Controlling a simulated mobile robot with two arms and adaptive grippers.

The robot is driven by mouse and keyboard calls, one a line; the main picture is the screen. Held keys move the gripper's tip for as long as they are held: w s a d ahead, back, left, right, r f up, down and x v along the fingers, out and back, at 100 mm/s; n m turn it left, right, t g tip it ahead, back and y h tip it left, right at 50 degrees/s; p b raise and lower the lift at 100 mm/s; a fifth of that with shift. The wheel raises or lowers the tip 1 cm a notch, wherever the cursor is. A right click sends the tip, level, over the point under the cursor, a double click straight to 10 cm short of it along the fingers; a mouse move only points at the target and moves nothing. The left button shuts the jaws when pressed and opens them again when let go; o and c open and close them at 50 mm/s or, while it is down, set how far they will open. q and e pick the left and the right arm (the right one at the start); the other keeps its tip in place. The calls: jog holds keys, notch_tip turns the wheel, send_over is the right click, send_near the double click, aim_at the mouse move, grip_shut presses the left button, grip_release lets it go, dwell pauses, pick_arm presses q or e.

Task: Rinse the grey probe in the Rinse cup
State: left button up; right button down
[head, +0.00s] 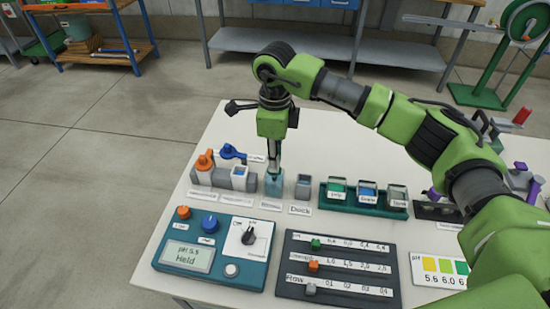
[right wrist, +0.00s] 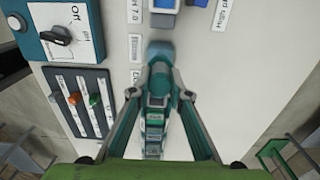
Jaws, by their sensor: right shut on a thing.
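The teal Rinse cup (head: 273,187) stands on the table behind the control panel, with a label in front of it. My right gripper (head: 273,163) points straight down above the cup and is shut on the grey probe, which is mostly hidden by the fingers. The probe's lower end is at or inside the cup mouth; how deep I cannot tell. In the right wrist view the closed fingertips (right wrist: 160,75) meet right by the cup (right wrist: 160,48). The grey Dock (head: 303,187) stands empty just right of the cup. My left gripper is out of view.
A teal panel (head: 195,266) reads "pH 5.5 Held". Grey holders with an orange cap (head: 204,160) and a blue-topped item (head: 231,152) stand left of the cup. A green tray (head: 398,211) with several cups lies right of the Dock. A dark slider board (head: 300,288) lies in front.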

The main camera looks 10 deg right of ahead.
jog(key=shift+r+p, duration=1.9)
jog(key=shift+r, duration=2.05)
